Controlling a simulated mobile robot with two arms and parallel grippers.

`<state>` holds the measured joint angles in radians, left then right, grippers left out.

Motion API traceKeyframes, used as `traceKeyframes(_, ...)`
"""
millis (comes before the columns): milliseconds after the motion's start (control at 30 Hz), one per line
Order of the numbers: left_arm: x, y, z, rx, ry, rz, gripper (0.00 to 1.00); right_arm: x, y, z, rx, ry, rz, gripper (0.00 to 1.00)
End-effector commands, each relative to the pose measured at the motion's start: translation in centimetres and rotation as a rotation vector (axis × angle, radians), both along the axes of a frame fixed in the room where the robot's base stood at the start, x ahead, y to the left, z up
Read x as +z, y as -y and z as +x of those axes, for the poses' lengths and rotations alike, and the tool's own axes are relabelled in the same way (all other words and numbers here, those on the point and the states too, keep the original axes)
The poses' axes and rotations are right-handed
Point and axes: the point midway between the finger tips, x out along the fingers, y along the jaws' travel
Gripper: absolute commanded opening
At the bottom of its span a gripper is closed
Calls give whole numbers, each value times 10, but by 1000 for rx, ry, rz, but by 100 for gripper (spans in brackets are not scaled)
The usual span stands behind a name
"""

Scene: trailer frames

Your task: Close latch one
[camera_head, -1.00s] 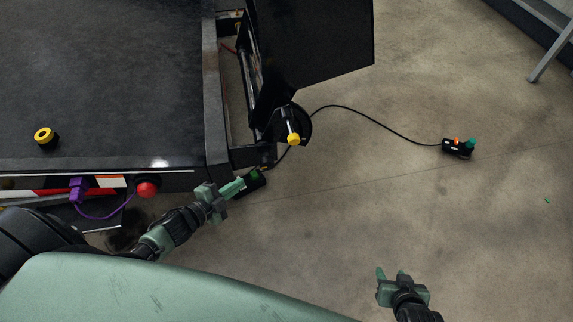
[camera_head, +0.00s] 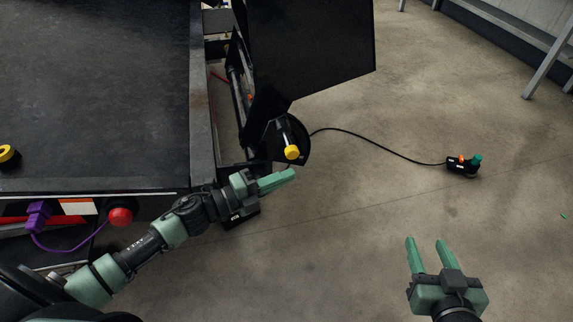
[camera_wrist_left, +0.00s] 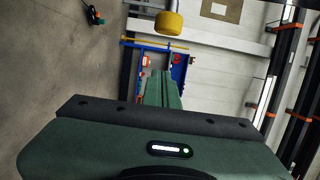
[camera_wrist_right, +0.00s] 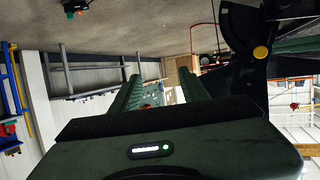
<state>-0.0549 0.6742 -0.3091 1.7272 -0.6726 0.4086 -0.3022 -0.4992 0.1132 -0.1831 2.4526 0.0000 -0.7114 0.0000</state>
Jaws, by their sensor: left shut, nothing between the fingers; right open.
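A latch handle with a yellow knob (camera_head: 292,152) sits on a dark round plate (camera_head: 304,140) at the trailer frame's near right corner; no label shows which latch is latch one. The yellow knob (camera_wrist_left: 169,23) also shows in the left wrist view, above the fingertips. My left gripper (camera_head: 292,176) is shut and empty, just below the knob in the head view, with a visible gap. In the right wrist view the knob (camera_wrist_right: 260,52) and dark latch parts are at the upper right. My right gripper (camera_head: 426,242) is open and empty over the floor, away from the latch.
A black panel (camera_head: 310,45) stands beside the trailer frame (camera_head: 203,95). A red knob (camera_head: 120,217) and a purple plug (camera_head: 38,215) are at its front edge; a yellow ring (camera_head: 9,156) is on top. A cable runs to a small black box (camera_head: 463,168). The right floor is mostly clear.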

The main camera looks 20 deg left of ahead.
Motion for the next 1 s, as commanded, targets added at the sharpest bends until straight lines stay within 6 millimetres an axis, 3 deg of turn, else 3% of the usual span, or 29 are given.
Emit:
traceKeyframes(100,0,15,20,1,3,1,0,12,-4,6,4,72,18,45)
traceKeyframes(400,-1,-6,44,1,1,1,0,56,-13,17,19,298,74,45)
traceKeyframes(933,-1,-11,51,2,-1,1,0,66,-14,18,22,348,87,45)
traceKeyframes(1000,-2,-14,57,2,1,1,0,75,-16,18,25,397,100,45)
